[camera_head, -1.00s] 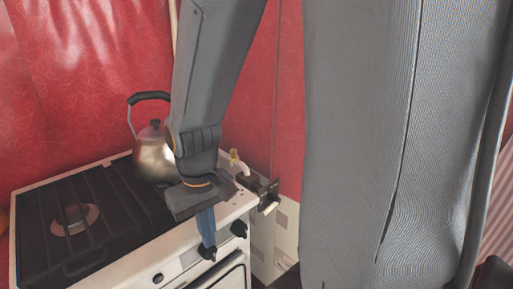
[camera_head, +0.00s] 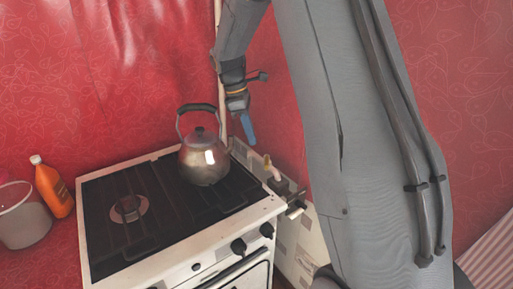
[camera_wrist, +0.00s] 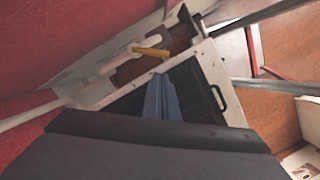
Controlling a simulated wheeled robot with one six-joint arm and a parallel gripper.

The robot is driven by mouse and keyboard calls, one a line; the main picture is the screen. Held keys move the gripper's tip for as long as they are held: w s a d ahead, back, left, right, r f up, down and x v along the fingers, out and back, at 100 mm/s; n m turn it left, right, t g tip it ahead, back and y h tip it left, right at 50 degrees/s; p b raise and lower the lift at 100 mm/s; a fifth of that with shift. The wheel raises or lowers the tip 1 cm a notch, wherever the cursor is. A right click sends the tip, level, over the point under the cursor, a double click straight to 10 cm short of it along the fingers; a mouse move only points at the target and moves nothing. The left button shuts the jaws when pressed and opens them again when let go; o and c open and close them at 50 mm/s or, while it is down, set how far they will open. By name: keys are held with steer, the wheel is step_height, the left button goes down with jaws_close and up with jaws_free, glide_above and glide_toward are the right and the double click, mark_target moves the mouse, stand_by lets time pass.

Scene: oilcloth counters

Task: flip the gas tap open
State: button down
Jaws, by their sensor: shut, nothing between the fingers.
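The gas tap's small yellow lever (camera_head: 267,160) shows at the back right of the stove, by the wall. In the wrist view the yellow lever (camera_wrist: 150,51) lies beyond my fingertips, at an angle to a pale pipe (camera_wrist: 108,68). My gripper (camera_head: 251,140) has its blue fingers shut and empty, pointing down, above and a little left of the lever in the head view. In the wrist view my gripper (camera_wrist: 160,78) shows a visible gap to the lever. The tap's body is too small to make out clearly.
A steel kettle (camera_head: 204,160) stands on the white stove (camera_head: 170,256), left of my gripper. Black knobs (camera_head: 239,246) line the stove's front. A pale vertical pipe (camera_head: 221,60) runs up the red wall. An orange bottle (camera_head: 51,187) and a bucket (camera_head: 22,217) stand at left.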

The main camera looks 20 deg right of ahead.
mark_target(267, 161)
steer(key=p+x, duration=0.2)
steer(key=x, duration=0.7)
steer(key=shift+f+p, duration=0.3)
